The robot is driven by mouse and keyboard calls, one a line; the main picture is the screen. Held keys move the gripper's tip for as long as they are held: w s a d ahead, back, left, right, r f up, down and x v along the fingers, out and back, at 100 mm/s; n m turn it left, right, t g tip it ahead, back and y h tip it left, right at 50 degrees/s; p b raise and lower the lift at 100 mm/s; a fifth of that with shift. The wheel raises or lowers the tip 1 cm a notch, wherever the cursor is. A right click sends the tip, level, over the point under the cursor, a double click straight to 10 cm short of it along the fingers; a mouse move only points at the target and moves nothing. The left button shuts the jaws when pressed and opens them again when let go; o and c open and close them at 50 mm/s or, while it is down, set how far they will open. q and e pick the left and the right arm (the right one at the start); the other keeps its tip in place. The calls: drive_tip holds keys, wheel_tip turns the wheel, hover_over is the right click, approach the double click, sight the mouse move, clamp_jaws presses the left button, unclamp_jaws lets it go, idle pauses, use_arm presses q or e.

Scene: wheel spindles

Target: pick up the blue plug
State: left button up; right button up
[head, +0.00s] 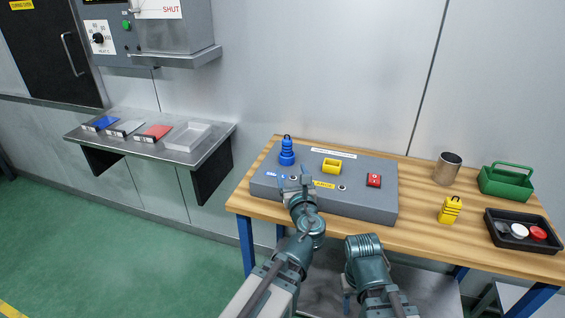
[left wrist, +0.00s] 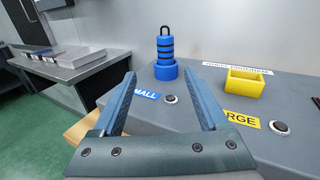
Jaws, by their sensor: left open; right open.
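The blue plug (head: 287,144) is a dark-ringed cylinder with a black loop on top. It stands upright in the round blue socket (head: 287,160) at the left end of the grey box (head: 372,207). The left wrist view shows the plug (left wrist: 165,45) and its socket (left wrist: 166,72) beyond the fingers. My left gripper (head: 293,184) is open and empty, in front of the socket in the head view. In the left wrist view its fingers (left wrist: 161,85) are apart, with the plug above and between their tips. My right arm is low in the head view; its gripper fingers do not show.
A yellow socket (head: 332,166) and a red switch (head: 374,180) sit on the box right of the plug. A yellow plug (head: 450,210), metal cup (head: 447,168), green caddy (head: 507,181) and black tray (head: 521,245) stand on the table's right. A steel shelf (head: 185,157) is left.

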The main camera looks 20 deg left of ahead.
sight(288, 150)
use_arm(q)
drive_tip(key=shift+w, duration=0.1)
drive_tip(key=x, duration=0.8)
drive_tip(key=shift+w, duration=0.3)
drive_tip(key=x, duration=0.5)
drive_tip(key=shift+w+d, duration=0.3)
drive_tip(key=shift+d, duration=0.05)
clamp_jaws()
